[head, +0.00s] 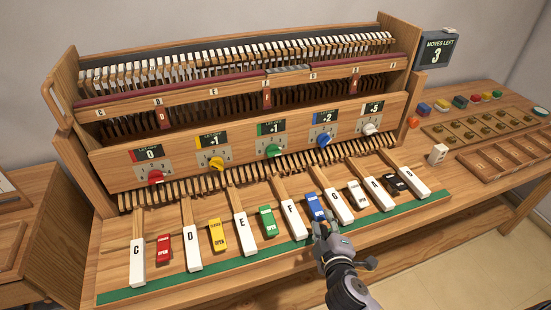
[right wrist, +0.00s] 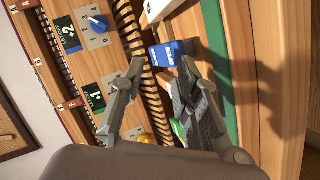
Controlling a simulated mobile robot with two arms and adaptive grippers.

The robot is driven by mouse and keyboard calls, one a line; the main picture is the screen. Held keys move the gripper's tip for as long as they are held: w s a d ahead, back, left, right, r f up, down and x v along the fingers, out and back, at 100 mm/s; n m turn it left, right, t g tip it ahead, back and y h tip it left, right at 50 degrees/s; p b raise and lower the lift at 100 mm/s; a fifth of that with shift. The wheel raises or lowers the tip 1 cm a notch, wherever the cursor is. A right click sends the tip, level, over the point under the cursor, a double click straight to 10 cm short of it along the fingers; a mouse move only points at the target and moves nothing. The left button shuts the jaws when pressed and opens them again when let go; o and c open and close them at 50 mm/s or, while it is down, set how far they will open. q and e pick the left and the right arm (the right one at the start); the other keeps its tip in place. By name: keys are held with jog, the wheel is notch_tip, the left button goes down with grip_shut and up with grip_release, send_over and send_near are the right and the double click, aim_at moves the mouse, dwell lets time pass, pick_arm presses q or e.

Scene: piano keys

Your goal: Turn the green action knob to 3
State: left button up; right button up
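The green action knob (head: 273,151) sits in the middle of the row of knobs on the wooden front panel. The small screen above it (head: 271,129) seems to read +1. In the right wrist view the green knob is hidden, probably behind a finger; its screen (right wrist: 94,98) shows. My right gripper (head: 325,224) is over the near end of the blue OPEN block, below and right of the green knob. In the right wrist view my right gripper (right wrist: 163,68) has its fingers apart, with the blue block near the tips; I cannot tell if they touch. My left gripper is out of view.
Red (head: 155,176), yellow (head: 217,163), blue (head: 324,140) and white (head: 370,129) knobs share the panel. Lettered white keys and coloured blocks such as the blue block (head: 316,207) lie in front. Trays stand at right.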

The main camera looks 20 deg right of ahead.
jog(key=w+a+r+n+t+y, duration=0.1)
jog(key=a+r+n, duration=0.1)
jog(key=w+a+r+n+t+y, duration=0.1)
jog(key=w+n+y, duration=0.1)
jog(key=n, duration=0.1)
jog(key=w+a+r+n+t+y, duration=0.1)
jog(key=a+r+n+t, duration=0.1)
jog(key=n, duration=0.1)
jog(key=shift+w+a+r, duration=0.2)
jog(key=shift+a+r, duration=0.1)
jog(key=shift+r, duration=0.05)
jog(key=shift+w+n, duration=0.3)
jog(key=p, duration=0.2)
send_near(273, 152)
jog(key=w, duration=0.7)
jog(key=shift+w+d+f, duration=0.1)
jog(key=shift+w+f, duration=0.2)
jog(key=shift+c, duration=0.3)
grip_shut()
